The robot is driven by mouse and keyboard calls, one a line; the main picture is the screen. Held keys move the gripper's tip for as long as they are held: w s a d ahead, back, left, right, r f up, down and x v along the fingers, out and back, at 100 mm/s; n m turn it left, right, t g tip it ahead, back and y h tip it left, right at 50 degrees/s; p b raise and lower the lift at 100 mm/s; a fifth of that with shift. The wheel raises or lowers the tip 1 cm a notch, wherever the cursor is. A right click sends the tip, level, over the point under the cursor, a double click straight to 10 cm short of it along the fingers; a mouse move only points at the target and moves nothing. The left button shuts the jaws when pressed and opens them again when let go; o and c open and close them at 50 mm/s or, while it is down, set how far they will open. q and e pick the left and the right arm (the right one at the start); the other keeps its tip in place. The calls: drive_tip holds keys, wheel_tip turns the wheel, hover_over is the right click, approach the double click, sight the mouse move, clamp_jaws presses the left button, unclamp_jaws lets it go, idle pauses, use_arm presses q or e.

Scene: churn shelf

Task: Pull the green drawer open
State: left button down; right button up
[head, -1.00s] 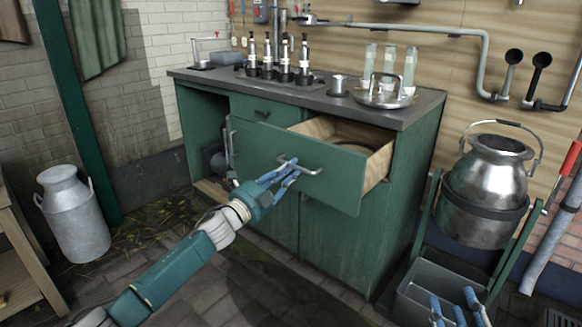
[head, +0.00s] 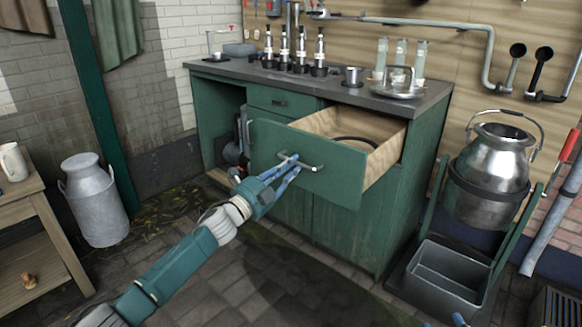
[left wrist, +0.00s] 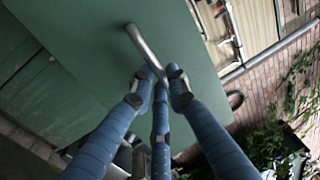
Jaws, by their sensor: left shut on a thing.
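The green drawer (head: 265,149) stands well out of the green cabinet (head: 410,190), and its pale wooden inside shows with a dark ring-shaped thing (head: 357,140) in it. My left gripper (head: 287,164) is shut on the drawer's metal handle (head: 312,168), toward the handle's left end. In the left wrist view the blue fingers (left wrist: 160,80) close round the bar of the handle (left wrist: 140,45) in front of the green drawer front (left wrist: 85,60). My right gripper (head: 458,319) shows only as a small blue tip at the bottom edge, so its state is hidden.
A steel churn (head: 490,170) hangs in a green stand at the right, with a grey bin (head: 453,270) below. A milk can (head: 92,200) and a wooden table (head: 30,215) stand at the left. Bottles and glasses crowd the worktop (head: 420,102).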

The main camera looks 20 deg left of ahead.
use_arm(q)
drive_tip(key=c, duration=1.7)
unclamp_jaws()
drive_tip(key=v, duration=1.2)
drive_tip(key=shift+d, duration=0.1)
